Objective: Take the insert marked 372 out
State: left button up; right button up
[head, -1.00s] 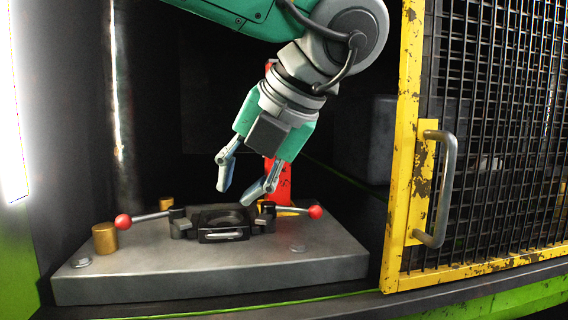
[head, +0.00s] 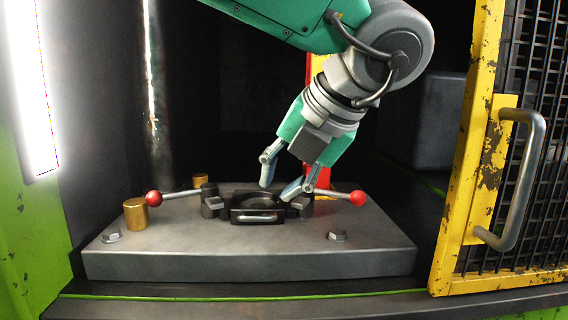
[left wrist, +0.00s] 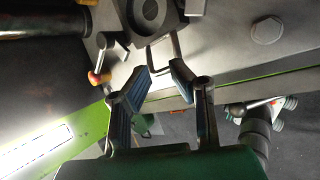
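The insert (head: 240,216) is a dark square block with a round recess and a front bar handle. It sits on a grey plate (head: 240,265) between two dark clamps, each with a red-ball lever. I cannot read a number on it. My left gripper (head: 278,188) is open and empty, fingers pointing down just above the insert's back right part as pictured. In the left wrist view the insert (left wrist: 151,22) is at the top, with its handle (left wrist: 172,52) just beyond the open left fingers (left wrist: 162,72), apparently not gripped. My right gripper is not recognisable in either view.
The left red ball (head: 153,198) and right red ball (head: 358,198) stick out beside the clamps. A brass post (head: 136,214) and bolt heads stand on the plate. A yellow mesh door with a handle (head: 522,180) is at right. The plate's front is clear.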

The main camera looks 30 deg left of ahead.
aim_at(275, 213)
pick_arm(q)
jog(key=d+f, duration=0.1)
jog(key=w+d+f, duration=0.1)
jog(key=f, duration=0.2)
jog(key=shift+w+d+f, duration=0.15)
jog(key=shift+w+d, duration=0.15)
jog(key=shift+d, duration=0.1)
jog(key=a, duration=0.2)
jog(key=a+f, duration=0.1)
jog(key=a, duration=0.1)
jog(key=a+f, duration=0.1)
jog(key=a, duration=0.1)
jog(key=shift+f, duration=0.25)
jog(key=shift+a, duration=0.25)
jog(key=shift+w+d, duration=0.1)
jog(key=shift+d, duration=0.35)
jog(key=shift+c, duration=0.3)
jog(key=shift+d+r, duration=0.1)
jog(key=shift+d, duration=0.3)
grip_shut()
jog(key=shift+w+d+r, duration=0.1)
jog(key=shift+d, duration=0.25)
jog(key=shift+a, duration=0.1)
pick_arm(e)
jog(key=d, duration=0.1)
jog(key=d+f, duration=0.1)
jog(key=shift+d+f, duration=0.2)
jog(key=shift+d, duration=0.15)
